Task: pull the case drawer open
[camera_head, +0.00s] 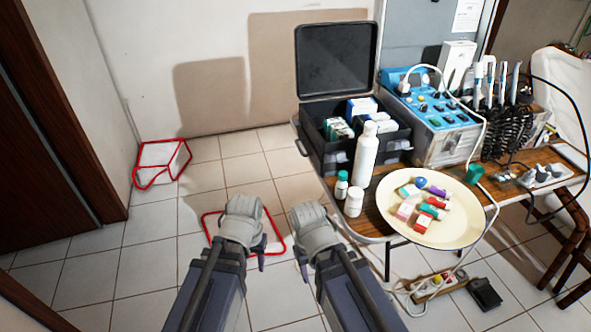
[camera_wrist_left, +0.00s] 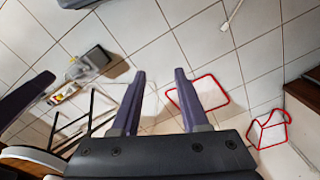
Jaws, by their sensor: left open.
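The dark case (camera_head: 309,148) stands on the wooden table with its lid (camera_head: 336,60) raised and boxes in its open top. I cannot make out the drawer or its handle clearly. My left gripper (camera_head: 258,258) hangs low over the floor, left of the table and well apart from the case. In the left wrist view its two purple fingers (camera_wrist_left: 159,75) are spread with nothing between them, above the tiles. My right gripper (camera_head: 303,268) is beside it, closer to the table. Its fingers are mostly hidden by its own wrist.
White bottles (camera_head: 366,150) and a cream tray (camera_head: 452,236) of small items crowd the table's front. A blue-topped unit (camera_head: 440,105) stands right of the case. A red-edged bin (camera_head: 160,163) and a red-outlined floor mark (camera_head: 207,222) lie left. Floor between is clear.

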